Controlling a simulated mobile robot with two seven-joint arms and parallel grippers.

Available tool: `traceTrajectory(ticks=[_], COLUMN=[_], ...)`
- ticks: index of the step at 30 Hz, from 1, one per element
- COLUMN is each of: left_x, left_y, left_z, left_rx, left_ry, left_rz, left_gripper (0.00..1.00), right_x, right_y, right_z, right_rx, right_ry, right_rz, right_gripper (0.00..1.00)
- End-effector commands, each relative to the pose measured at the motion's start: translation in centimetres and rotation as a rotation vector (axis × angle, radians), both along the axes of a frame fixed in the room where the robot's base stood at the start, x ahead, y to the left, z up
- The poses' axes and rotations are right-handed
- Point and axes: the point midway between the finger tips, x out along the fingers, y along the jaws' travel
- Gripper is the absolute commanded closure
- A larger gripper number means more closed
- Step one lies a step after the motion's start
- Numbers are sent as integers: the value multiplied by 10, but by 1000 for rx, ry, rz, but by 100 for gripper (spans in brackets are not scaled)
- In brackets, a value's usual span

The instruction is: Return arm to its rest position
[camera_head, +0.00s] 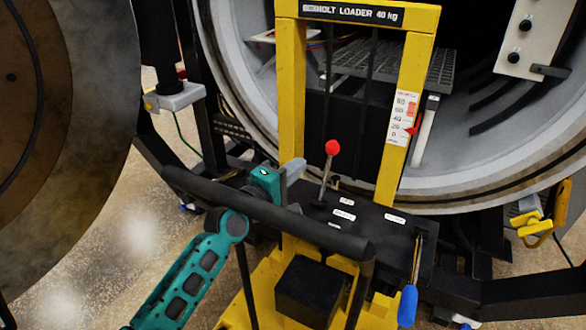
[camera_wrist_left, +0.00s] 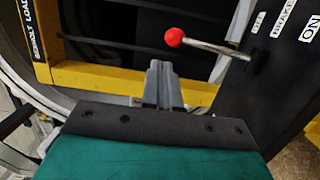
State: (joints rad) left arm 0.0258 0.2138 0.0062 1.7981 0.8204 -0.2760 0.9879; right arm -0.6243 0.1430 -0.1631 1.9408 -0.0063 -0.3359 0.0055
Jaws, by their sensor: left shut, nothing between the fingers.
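My left arm, teal with dark pads, comes in from the lower left in the head view. Its gripper (camera_head: 293,168) is just beyond the loader's black handlebar (camera_head: 270,212), left of the red-knobbed lever (camera_head: 332,148). In the left wrist view the grey fingers (camera_wrist_left: 160,70) are together with nothing between them. The lever's red knob (camera_wrist_left: 174,37) is to the right of the fingertips and looks apart from them. The handlebar hides part of my forearm and wrist in the head view. My right gripper is not in view.
The yellow loader frame (camera_head: 412,90) stands before the round furnace opening (camera_head: 235,80), which holds a grey grate (camera_head: 400,62). A blue-handled tool (camera_head: 407,305) hangs at the right. The furnace door (camera_head: 75,130) is at the left. Floor (camera_head: 140,235) shows between door and loader.

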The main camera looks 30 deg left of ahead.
Motion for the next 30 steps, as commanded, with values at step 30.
traceTrajectory(ticks=[30], left_x=[-121], left_y=[-42], left_z=[-148], left_rx=[880], left_ry=[168], left_rz=[-150], left_gripper=[100], right_x=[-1], right_y=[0], right_z=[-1], right_rx=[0], right_ry=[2], right_rz=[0], right_gripper=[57])
